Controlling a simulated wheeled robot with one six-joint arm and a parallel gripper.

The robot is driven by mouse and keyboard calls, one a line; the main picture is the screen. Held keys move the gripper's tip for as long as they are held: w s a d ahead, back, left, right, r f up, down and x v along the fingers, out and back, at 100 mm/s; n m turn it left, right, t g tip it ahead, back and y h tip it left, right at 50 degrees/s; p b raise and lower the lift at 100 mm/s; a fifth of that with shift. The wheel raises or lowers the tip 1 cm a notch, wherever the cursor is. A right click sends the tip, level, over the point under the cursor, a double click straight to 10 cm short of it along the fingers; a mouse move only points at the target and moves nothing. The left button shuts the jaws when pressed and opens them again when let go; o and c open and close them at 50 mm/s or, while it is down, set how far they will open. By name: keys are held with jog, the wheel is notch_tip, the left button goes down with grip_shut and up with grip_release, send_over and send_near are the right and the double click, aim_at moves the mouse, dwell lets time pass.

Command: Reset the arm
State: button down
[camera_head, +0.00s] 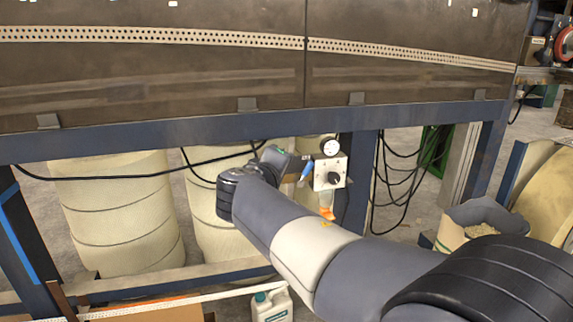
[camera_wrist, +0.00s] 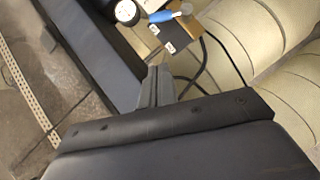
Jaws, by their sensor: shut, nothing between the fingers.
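My arm (camera_head: 305,250) reaches from the lower right of the head view toward the dark blue frame rail. Its wrist bends near the rail, in front of pale rolls. My gripper (camera_wrist: 157,85) shows in the wrist view as narrow grey fingers, close together with nothing between them. In the head view the gripper end is small and partly hidden by the wrist, left of a control box (camera_head: 330,172) with a black knob. A round gauge (camera_head: 330,146) sits above that box. The gauge also shows at the top of the wrist view (camera_wrist: 126,12), beyond the fingertips.
The blue frame rail (camera_head: 215,135) runs across below brown panels (camera_head: 150,70). Black cables hang under it. A blue-handled item (camera_head: 306,170) is beside the control box. A white jug (camera_head: 271,303) stands below my arm. A bucket (camera_head: 482,218) and a large roll (camera_head: 545,190) are at right.

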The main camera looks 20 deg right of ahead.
jog(key=shift+v, duration=0.95)
jog(key=shift+w, duration=0.1)
